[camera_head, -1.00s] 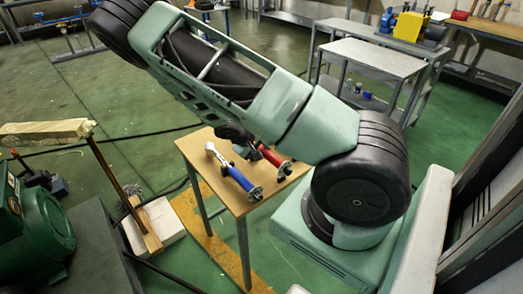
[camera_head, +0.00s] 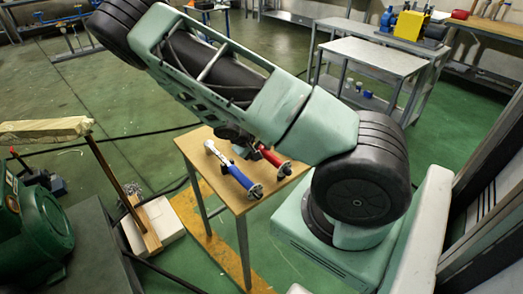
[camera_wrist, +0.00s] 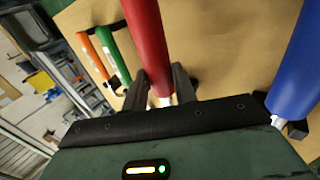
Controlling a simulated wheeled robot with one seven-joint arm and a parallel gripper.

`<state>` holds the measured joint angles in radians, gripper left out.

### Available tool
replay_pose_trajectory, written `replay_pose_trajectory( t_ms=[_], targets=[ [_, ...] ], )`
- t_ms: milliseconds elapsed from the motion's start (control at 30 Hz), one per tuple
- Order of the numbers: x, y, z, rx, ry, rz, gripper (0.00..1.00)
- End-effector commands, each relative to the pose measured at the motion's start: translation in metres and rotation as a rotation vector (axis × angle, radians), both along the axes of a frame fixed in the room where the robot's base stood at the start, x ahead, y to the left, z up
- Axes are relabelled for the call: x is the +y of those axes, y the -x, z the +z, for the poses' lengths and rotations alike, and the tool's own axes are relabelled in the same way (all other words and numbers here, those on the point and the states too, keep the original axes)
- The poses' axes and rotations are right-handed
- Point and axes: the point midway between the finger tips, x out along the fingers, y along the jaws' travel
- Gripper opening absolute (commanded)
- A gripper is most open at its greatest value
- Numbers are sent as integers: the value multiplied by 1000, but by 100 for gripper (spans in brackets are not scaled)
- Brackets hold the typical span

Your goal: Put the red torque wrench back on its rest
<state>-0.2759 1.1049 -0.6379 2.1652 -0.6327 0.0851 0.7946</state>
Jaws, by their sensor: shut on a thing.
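The red torque wrench (camera_wrist: 147,38) runs between the two fingers of my gripper (camera_wrist: 163,74) in the wrist view. My gripper is shut on it, near where the red handle meets the silver shaft. In the head view the red handle (camera_head: 268,156) shows over the small wooden table (camera_head: 237,203), and my arm hides its other end. I cannot tell whether the wrench touches the table or a rest. The rest for it cannot be made out.
A blue-handled wrench (camera_head: 241,177) lies beside the red one; it also shows in the wrist view (camera_wrist: 298,65), near a black block (camera_wrist: 297,129). Green (camera_wrist: 114,56) and orange (camera_wrist: 94,56) handles lie on the other side. Grey metal tables (camera_head: 372,58) stand behind.

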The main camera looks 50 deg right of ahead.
Motion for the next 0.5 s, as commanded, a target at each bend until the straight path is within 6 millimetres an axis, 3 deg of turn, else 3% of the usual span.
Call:
replay_pose_trajectory(
  t_ms=[500],
  targets=[
    [-1,0,-13,-1,2,-2,0]
  ],
)
